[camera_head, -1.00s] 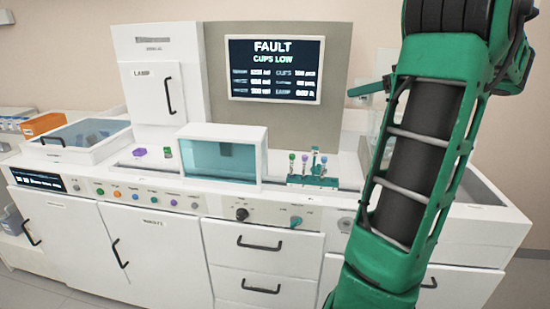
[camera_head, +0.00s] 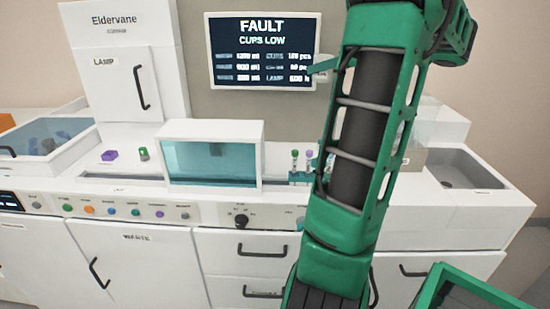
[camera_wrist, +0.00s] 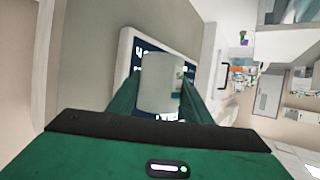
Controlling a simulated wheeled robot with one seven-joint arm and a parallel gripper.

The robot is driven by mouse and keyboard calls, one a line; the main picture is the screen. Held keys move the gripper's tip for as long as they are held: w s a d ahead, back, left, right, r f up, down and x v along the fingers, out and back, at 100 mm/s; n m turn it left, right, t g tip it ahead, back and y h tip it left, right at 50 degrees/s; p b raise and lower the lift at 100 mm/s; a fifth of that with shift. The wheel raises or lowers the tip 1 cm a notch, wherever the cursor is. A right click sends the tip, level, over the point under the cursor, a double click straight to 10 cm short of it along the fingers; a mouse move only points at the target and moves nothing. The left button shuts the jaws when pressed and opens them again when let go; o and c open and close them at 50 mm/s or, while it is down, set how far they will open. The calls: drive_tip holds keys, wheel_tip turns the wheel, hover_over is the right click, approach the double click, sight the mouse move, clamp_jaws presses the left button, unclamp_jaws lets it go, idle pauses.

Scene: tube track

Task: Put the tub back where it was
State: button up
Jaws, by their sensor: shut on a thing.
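The tub (camera_wrist: 160,84) is a pale, whitish cylinder in the wrist view. It sits between the two green fingers of my gripper (camera_wrist: 158,98), which is shut on it. In the head view, a green fingertip (camera_head: 322,66) shows beside the right edge of the screen, and my arm hides most of the hand. The tub is held up in the air in front of the machine's upper panel. I cannot tell its exact distance from the panel.
The screen (camera_head: 265,50) reads FAULT, CUPS LOW. Below it stand a glass-fronted box (camera_head: 212,155) and a rack of small tubes, partly behind my arm. A grey sink (camera_head: 460,168) is at right.

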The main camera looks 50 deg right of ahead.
drive_tip(key=w+a+f+n+y, duration=0.1)
drive_tip(key=w+a+f, duration=0.1)
drive_tip(key=f, duration=0.5)
drive_tip(key=w+a+f+n+y, duration=0.1)
drive_tip(key=w+a+f, duration=0.1)
drive_tip(key=w+f, duration=0.3)
drive_tip(key=w+a+f+y, duration=0.1)
drive_tip(key=w+a+f, duration=0.2)
drive_tip(key=f, duration=0.8)
drive_tip(key=shift+w+f+n, duration=0.15)
drive_tip(key=shift+w+n, duration=0.25)
drive_tip(key=shift+w, duration=0.1)
drive_tip(key=shift+f, duration=2.35)
drive_tip(key=shift+f, duration=0.1)
drive_tip(key=o, duration=1)
drive_tip(key=shift+c, duration=0.2)
drive_tip(key=shift+o, duration=0.5)
